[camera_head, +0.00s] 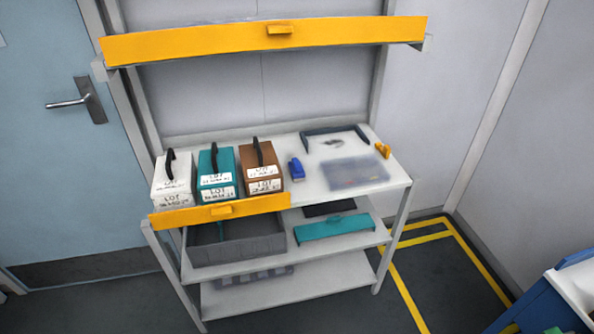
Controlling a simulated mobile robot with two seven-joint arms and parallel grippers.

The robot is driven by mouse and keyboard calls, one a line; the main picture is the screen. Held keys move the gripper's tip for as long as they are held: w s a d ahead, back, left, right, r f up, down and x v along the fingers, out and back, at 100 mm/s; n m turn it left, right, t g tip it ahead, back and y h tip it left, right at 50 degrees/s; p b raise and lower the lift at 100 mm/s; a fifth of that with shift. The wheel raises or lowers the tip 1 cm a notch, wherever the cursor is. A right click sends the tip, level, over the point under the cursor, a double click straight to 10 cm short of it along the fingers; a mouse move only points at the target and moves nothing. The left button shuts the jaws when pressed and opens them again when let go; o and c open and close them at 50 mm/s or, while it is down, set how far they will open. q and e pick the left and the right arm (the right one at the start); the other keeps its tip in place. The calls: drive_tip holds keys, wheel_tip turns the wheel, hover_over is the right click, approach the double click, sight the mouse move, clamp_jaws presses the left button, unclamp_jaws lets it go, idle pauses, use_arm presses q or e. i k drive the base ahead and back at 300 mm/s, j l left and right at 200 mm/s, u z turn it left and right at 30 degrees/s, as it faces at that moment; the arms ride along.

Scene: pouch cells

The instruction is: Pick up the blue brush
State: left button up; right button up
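A small dark blue object (296,169), which may be the blue brush, is on the top shelf surface, just right of the brown box. It is too small for me to make out bristles. Nothing touches it from above. Neither of my grippers is in the head view.
White, teal and brown (261,161) handled boxes stand left of it on the white rack (395,186). A clear flat container (353,173) and a dark frame (334,131) lie right. A grey bin (236,249) and teal piece (333,228) are below. A yellow bar (190,216) crosses the front left.

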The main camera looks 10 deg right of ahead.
sight(297, 172)
drive_tip(key=i+l+u, duration=0.15)
drive_tip(key=l+u, duration=0.4)
drive_tip(key=l, duration=0.25)
drive_tip(key=i+l+u, duration=0.1)
drive_tip(key=l+u, duration=0.2)
drive_tip(key=l, duration=0.1)
